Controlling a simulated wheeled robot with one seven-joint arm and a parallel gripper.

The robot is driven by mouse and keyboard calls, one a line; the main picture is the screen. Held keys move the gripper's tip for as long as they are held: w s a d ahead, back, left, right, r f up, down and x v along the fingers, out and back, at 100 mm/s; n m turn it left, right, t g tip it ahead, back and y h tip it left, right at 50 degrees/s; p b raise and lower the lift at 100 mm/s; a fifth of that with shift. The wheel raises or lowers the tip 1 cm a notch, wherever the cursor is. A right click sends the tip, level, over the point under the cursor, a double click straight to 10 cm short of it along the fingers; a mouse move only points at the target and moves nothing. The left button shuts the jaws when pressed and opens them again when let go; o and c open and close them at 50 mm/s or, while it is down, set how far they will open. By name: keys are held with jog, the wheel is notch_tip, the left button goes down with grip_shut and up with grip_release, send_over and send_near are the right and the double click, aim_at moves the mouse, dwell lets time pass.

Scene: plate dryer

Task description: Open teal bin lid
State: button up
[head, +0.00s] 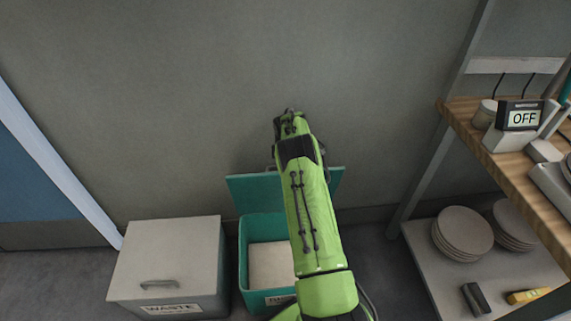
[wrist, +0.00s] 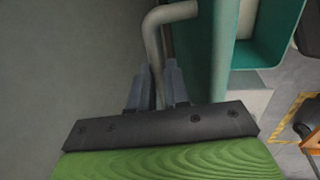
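The teal bin (head: 244,262) stands on the floor with its teal lid (head: 250,188) raised, roughly upright near the wall. The opening shows a pale surface inside. In the wrist view the lid (wrist: 221,60) is seen nearly edge-on, with a grey bent handle (wrist: 154,40) on its wall side. My gripper (wrist: 158,88) has one finger on each side of the handle bar, which fills the gap between them. In the head view my green arm covers part of the lid and bin, and the fingertips are hidden.
A grey waste bin (head: 170,255) with its lid down stands left of the teal bin. At right, a rack has a wooden shelf (head: 470,117) with a device reading OFF, and a lower shelf (head: 425,250) with stacked plates. The wall (head: 150,100) is close behind the lid.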

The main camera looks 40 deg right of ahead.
jog(key=o, duration=0.4)
jog(key=shift+f, duration=0.35)
jog(key=shift+r, duration=0.15)
jog(key=p+v, duration=0.5)
jog(key=v, duration=1)
jog(key=shift+r, duration=0.35)
